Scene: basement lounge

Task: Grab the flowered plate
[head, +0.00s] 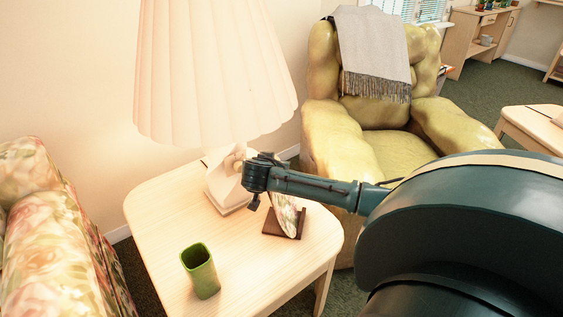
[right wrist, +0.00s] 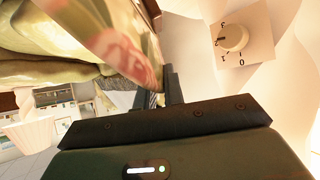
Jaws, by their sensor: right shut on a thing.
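The flowered plate (head: 286,211) stands tilted on edge at a small dark brown stand (head: 272,229) on the side table. In the right wrist view the plate (right wrist: 115,42) shows large and edge-on, with pink flowers on a pale ground. My right gripper (head: 262,184) reaches in from the right at the top of the plate, beside the lamp base. In the right wrist view its dark fingers (right wrist: 172,88) are shut on the plate's edge. The exact contact is partly hidden. My left gripper is in neither view.
A lamp (head: 215,70) with a pleated shade and a dial on its base (right wrist: 262,25) stands close to the gripper. A green cup (head: 200,270) stands at the front of the side table (head: 165,215). A yellow-green armchair (head: 375,145) stands behind, a floral sofa (head: 45,240) left.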

